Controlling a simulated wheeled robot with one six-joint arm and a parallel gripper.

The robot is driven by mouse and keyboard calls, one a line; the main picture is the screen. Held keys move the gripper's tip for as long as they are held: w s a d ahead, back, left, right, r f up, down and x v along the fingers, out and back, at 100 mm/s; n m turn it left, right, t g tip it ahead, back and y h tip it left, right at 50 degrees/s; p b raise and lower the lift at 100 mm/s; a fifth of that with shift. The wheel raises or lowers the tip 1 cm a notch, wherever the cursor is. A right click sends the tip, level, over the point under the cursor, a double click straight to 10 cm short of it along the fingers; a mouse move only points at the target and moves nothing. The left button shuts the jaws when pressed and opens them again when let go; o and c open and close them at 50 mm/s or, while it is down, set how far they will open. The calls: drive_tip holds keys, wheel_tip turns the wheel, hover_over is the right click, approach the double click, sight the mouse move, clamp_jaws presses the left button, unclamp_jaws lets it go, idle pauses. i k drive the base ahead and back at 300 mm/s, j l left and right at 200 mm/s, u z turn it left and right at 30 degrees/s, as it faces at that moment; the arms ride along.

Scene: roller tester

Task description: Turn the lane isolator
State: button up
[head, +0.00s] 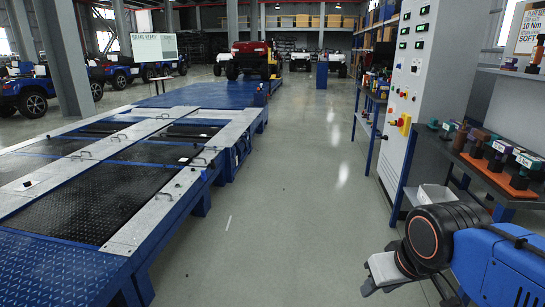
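A red rotary handle on a yellow plate (404,122), which looks like the lane isolator, is on the side of the tall grey control cabinet (424,62) at the right. Its exact handle angle is too small to read. My blue arm with a black, orange-ringed joint reaches in at the bottom right. My gripper (381,272) seems to be the pale grey end left of that joint, low over the floor and well apart from the handle. Its fingers do not show clearly, so I cannot tell whether it is open or shut.
A dark bench (487,172) with several coloured parts stands right of the cabinet. A blue shelf rack (371,108) stands behind it. The blue roller tester platform (70,276) fills the left. The grey floor aisle (300,190) between is clear. A red vehicle (251,60) stands farther back.

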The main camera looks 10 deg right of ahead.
sight(400, 121)
drive_tip(key=i, duration=1.75)
drive_tip(key=i+j+z, duration=0.1)
drive_tip(key=i+z, duration=0.3)
drive_tip(key=i+j+z, duration=0.4)
drive_tip(key=i, duration=0.2)
drive_tip(key=l+z, duration=0.1)
drive_tip(key=z, duration=0.65)
drive_tip(key=i+j+u, duration=0.15)
drive_tip(key=i+j, duration=0.15)
drive_tip(key=i+j+u, duration=0.15)
drive_tip(key=i, duration=0.35)
drive_tip(key=j, duration=0.1)
